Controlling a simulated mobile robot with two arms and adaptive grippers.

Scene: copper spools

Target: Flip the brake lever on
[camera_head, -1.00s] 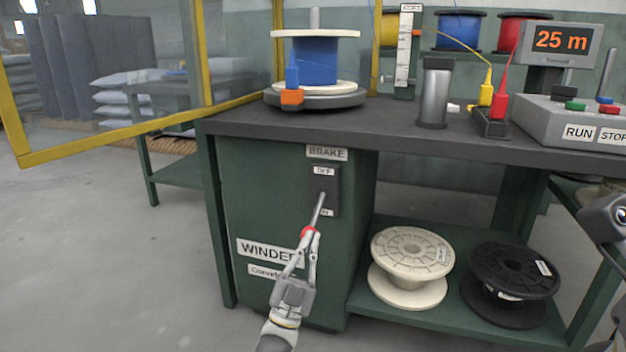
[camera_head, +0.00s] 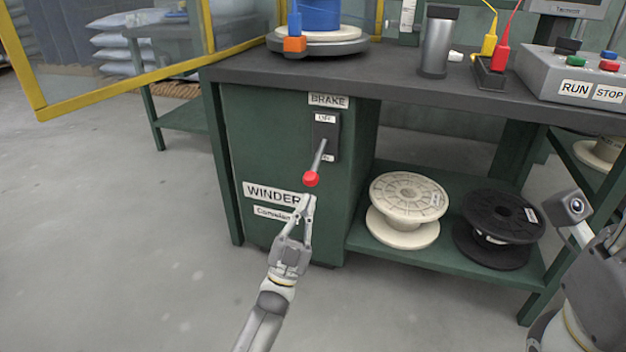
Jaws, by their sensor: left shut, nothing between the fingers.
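The brake lever (camera_head: 318,160) is a grey rod with a red knob (camera_head: 311,179) on a dark switch plate (camera_head: 326,132) under the BRAKE label. The plate reads OFF at its top; the label at its lower end is partly covered by the rod. The lever points downward and outward, toward the lower label. My left gripper (camera_head: 307,203) is shut and empty just below the red knob, apart from it, in front of the WINDER sign. At the right edge a part of my right arm (camera_head: 600,290) shows; its fingers are not in view.
The green winder cabinet (camera_head: 290,225) stands under a dark bench top (camera_head: 390,88). A white spool (camera_head: 408,195) and a black spool (camera_head: 503,215) sit on the lower shelf. A yellow-framed guard (camera_head: 120,90) stands open at left. The floor in front is clear.

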